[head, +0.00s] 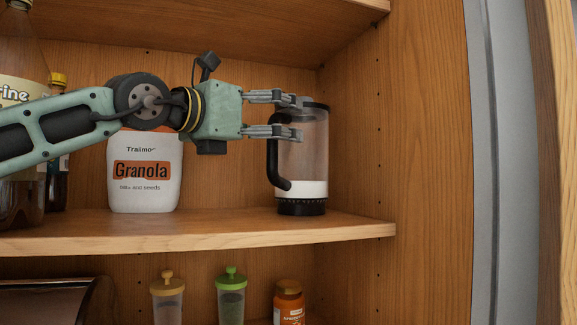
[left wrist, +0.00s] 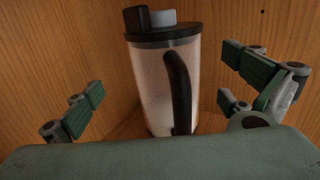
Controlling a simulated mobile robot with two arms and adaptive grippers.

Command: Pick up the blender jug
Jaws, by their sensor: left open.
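The blender jug (head: 312,160) stands upright on the wooden shelf at its right end, close to the side wall. It has a clear body, a black lid, a black base and a black handle on its left side. My left gripper (head: 300,117) reaches in from the left at the height of the jug's upper part, its fingers overlapping the jug in the head view. In the left wrist view the jug (left wrist: 165,85) stands ahead between the spread fingers (left wrist: 160,100), its handle facing me. The gripper is open and not closed on it. My right gripper is not visible.
A white granola container (head: 145,175) stands left of the jug, behind my arm. Bottles (head: 22,205) stand at the far left. The shelf (head: 220,230) has bare room between granola and jug. Small jars (head: 231,298) stand on the shelf below; another shelf (head: 230,25) is above.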

